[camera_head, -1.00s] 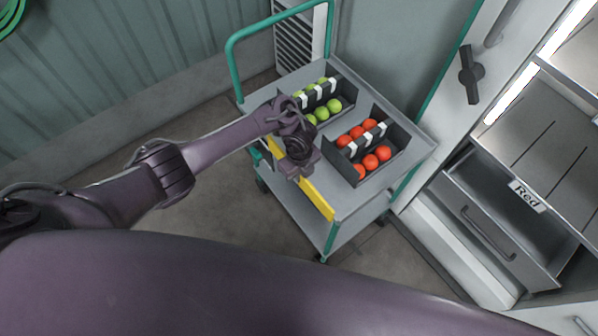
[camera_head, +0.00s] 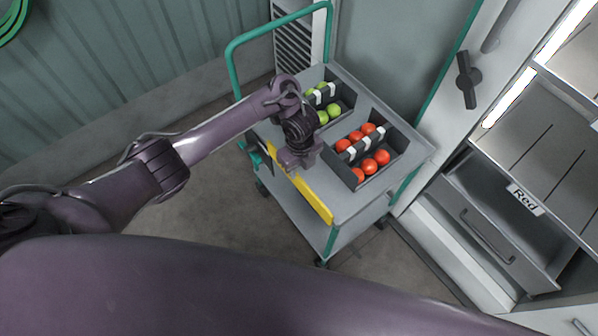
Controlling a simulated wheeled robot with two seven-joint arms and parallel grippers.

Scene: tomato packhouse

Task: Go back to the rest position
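The arm hides part of the green tomato crate. My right gripper is not in view. A large purple part of my own body fills the bottom of the picture.
A dark crate of red tomatoes (camera_head: 398,149) and one of green tomatoes (camera_head: 349,95) stand on the cart. A drawer labelled Red (camera_head: 486,235) stands open at the right, below metal shelves. A teal handle rises behind the cart. Bare floor (camera_head: 215,215) lies left of it.

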